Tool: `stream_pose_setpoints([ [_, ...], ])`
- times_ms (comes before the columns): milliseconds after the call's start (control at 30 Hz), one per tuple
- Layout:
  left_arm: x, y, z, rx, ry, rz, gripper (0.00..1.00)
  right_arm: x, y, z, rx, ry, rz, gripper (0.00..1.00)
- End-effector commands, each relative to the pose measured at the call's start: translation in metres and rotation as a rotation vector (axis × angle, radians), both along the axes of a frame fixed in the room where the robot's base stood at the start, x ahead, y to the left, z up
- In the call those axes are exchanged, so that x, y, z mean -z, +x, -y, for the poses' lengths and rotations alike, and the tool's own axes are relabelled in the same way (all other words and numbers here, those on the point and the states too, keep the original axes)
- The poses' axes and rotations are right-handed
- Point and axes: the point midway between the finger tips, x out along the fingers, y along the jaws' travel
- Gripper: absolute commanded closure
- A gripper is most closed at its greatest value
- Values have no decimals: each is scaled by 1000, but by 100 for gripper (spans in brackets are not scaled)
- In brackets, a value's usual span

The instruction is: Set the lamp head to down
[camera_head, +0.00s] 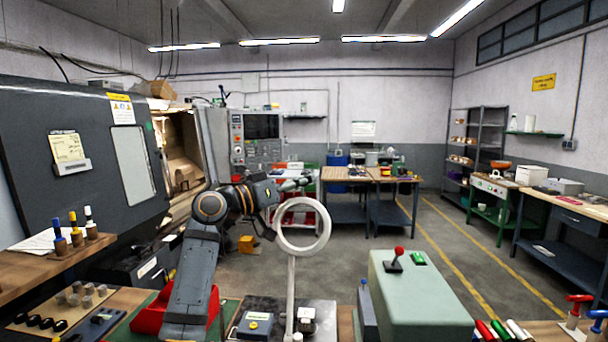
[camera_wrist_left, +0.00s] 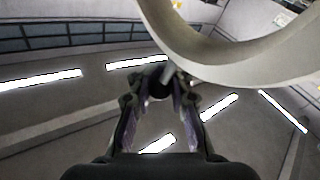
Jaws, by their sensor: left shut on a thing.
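The lamp is a pale ring-shaped head (camera_head: 326,229) on a thin upright pole (camera_head: 291,290) at the front middle of the head view. The ring stands upright, its opening facing the head camera. My left gripper (camera_head: 291,185) is at the ring's upper left. In the left wrist view the ring (camera_wrist_left: 215,75) fills the upper right, close to the gripper (camera_wrist_left: 161,82). My right gripper is not in view.
A pale green box (camera_head: 420,300) with a red-knobbed lever (camera_head: 396,258) stands right of the lamp. The lathe (camera_head: 90,150) is at left. Open floor lies behind.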

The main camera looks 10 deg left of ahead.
Motion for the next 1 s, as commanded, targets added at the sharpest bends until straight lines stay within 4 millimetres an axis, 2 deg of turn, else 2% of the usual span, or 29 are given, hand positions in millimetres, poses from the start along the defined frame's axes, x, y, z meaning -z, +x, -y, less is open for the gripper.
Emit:
stream_pose_setpoints([
  [33, 3, 7, -1, -4, 4, -23, 100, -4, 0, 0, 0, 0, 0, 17],
  [200, 10, 20, -2, -4, 4, -62, 100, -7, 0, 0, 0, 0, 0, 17],
  [667, 14, 24, -2, -5, 6, -76, 100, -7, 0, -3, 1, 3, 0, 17],
  [700, 14, 24, -2, -4, 7, -77, 81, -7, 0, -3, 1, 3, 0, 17],
  [800, 14, 23, -2, -4, 6, -74, 67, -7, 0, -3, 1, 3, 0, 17],
  [900, 13, 23, -2, -3, 5, -74, 57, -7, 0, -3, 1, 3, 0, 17],
  [1000, 12, 23, -1, -3, 4, -71, 57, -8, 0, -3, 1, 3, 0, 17],
])
